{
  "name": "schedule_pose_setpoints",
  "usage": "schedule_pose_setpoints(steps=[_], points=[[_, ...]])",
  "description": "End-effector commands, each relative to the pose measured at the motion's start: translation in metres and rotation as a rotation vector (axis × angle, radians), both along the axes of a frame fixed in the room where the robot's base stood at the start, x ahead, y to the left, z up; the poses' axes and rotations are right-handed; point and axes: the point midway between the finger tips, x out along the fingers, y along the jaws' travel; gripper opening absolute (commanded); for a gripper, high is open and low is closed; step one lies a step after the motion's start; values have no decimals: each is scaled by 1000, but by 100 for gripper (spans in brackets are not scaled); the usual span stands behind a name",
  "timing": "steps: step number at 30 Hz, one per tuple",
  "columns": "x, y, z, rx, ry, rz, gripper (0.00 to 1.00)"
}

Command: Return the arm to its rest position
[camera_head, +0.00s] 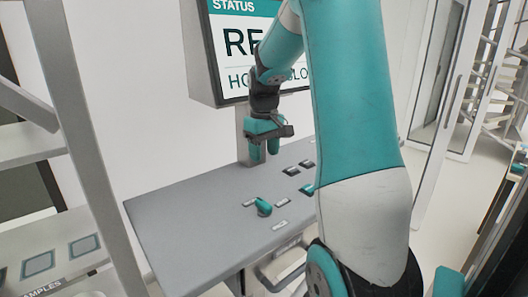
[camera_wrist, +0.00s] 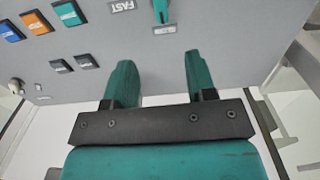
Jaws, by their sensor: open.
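My gripper (camera_head: 264,155) hangs above the back edge of the grey control panel (camera_head: 195,225), in front of the white wall, with its teal fingers pointing down. It also shows in the wrist view (camera_wrist: 160,80), where its two teal fingers stand apart with nothing between them. My teal and white arm crosses the head view from top to bottom right and hides part of the panel and of the screen. In the wrist view a teal knob (camera_wrist: 160,11) lies beyond the fingertips, apart from them.
A teal knob (camera_head: 263,206) stands on the panel in the head view. A status screen (camera_head: 231,48) hangs on the wall behind my gripper. The wrist view shows blue (camera_wrist: 10,31), orange (camera_wrist: 37,23) and teal (camera_wrist: 67,13) buttons. A sample shelf (camera_head: 60,262) stands at left.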

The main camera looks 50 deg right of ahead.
Motion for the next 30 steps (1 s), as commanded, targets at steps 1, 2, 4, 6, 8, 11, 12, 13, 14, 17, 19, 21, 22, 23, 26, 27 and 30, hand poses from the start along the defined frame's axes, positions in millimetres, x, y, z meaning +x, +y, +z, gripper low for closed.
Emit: schedule_pose_setpoints(steps=[1, 2, 4, 6, 8, 11, 12, 13, 14, 17, 19, 21, 22, 23, 26, 27, 30], points=[[0, 0, 2, 0, -1, 0, 51], [0, 0, 3, 0, -1, 0, 51], [0, 0, 4, 0, 0, 0, 51], [0, 0, 4, 0, 0, 0, 51], [0, 0, 4, 0, 0, 0, 51], [0, 0, 4, 0, 0, 0, 51], [0, 0, 4, 0, 0, 0, 51], [0, 0, 4, 0, 0, 0, 51], [0, 0, 4, 0, 0, 0, 51], [0, 0, 4, 0, 0, 0, 51], [0, 0, 4, 0, 0, 0, 51], [1, 4, 4, 1, -2, 7, 51], [2, 8, 5, 2, -6, 17, 51], [4, 15, 5, 4, -10, 30, 51], [11, 59, 9, 18, -36, 113, 51], [13, 85, 11, 29, -51, 163, 51], [7, 162, 15, 72, -93, 308, 51]])
